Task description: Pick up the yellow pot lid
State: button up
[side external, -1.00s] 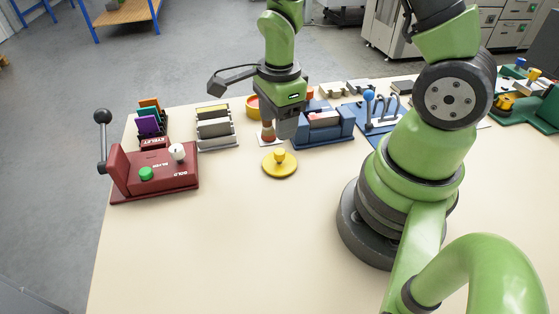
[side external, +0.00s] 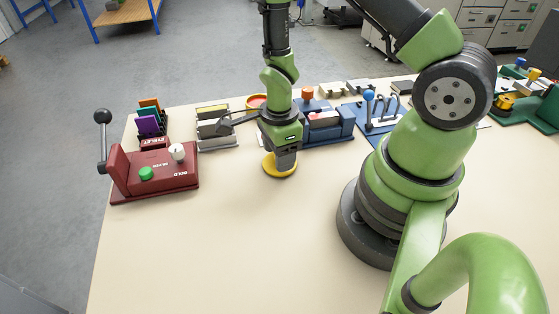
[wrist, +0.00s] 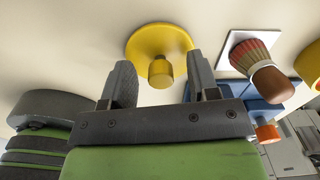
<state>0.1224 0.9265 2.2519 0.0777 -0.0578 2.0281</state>
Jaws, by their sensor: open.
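The yellow pot lid (side external: 270,170) lies flat on the table, a round disc with a knob on top. In the side external view my gripper (side external: 281,165) is over it and hides its knob and much of its disc. In the wrist view the lid (wrist: 150,40) lies ahead of the open fingers, and its knob sits between their lines. My gripper (wrist: 162,80) is open with nothing between its fingers. I cannot tell whether a fingertip touches the lid.
A dark red press (side external: 155,175) with a lever stands to the left. Grey racks (side external: 215,130) and a blue fixture (side external: 332,130) stand behind. A brush (wrist: 262,72) on a white square is beside the lid. The table front is clear.

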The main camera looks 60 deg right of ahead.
jog(key=shift+f, duration=0.2)
jog(key=c, duration=1)
jog(key=shift+r, duration=0.2)
